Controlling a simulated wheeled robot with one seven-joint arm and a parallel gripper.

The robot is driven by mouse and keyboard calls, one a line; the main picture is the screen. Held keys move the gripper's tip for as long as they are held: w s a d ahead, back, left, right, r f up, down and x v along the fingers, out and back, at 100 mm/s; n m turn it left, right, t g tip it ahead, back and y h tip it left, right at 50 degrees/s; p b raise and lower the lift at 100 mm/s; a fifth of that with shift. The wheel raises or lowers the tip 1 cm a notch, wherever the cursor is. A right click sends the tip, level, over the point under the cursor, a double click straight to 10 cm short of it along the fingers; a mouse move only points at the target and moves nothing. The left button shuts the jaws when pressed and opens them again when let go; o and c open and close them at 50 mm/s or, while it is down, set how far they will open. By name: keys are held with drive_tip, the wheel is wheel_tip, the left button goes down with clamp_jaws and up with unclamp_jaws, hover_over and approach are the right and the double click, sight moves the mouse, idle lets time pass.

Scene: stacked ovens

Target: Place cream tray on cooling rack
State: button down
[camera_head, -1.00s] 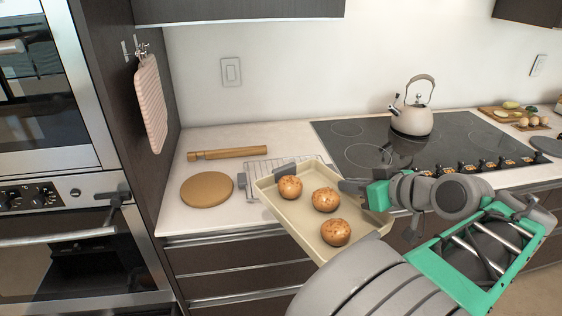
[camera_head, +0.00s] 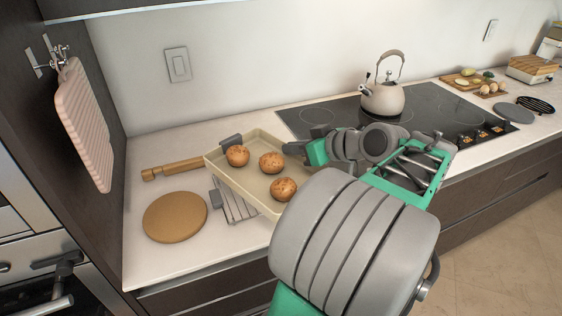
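The cream tray (camera_head: 240,181) holds three browned buns and has grey handles. It is over the counter, above the wire cooling rack (camera_head: 235,207), and covers much of the rack. Only the rack's left part and a grey grip show. My gripper (camera_head: 300,148) is at the tray's right end, around its far-right handle, and appears shut on it. The fingertips are partly hidden. I cannot tell whether the tray touches the rack; it looks raised above it.
A round wooden board (camera_head: 175,217) lies left of the rack, and a rolling pin (camera_head: 172,168) behind it. A kettle (camera_head: 383,97) stands on the black cooktop (camera_head: 310,117). A pink mitt (camera_head: 84,122) hangs at left. The counter's front-left is clear.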

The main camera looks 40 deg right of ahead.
drive_tip(key=w+d+f, duration=0.1)
drive_tip(key=w+f, duration=0.1)
drive_tip(key=w+d+f, duration=0.2)
drive_tip(key=w+f, duration=0.1)
drive_tip(key=w+d+f+p, duration=0.1)
drive_tip(key=w+d+f, duration=0.1)
drive_tip(key=w+f, duration=0.1)
drive_tip(key=shift+d, duration=0.25)
wheel_tip(320, 180, down, 3)
drive_tip(key=shift+r+p, duration=0.15)
drive_tip(key=shift+p, duration=0.25)
drive_tip(key=shift+s+f, duration=0.1)
drive_tip(key=shift+f, duration=0.25)
drive_tip(key=c, duration=2.1)
unclamp_jaws()
drive_tip(key=o, duration=0.5)
drive_tip(key=shift+c, duration=0.2)
drive_tip(key=shift+r, duration=0.1)
drive_tip(key=b+v, duration=0.1)
drive_tip(key=v, duration=1.1)
drive_tip(key=shift+r, duration=0.1)
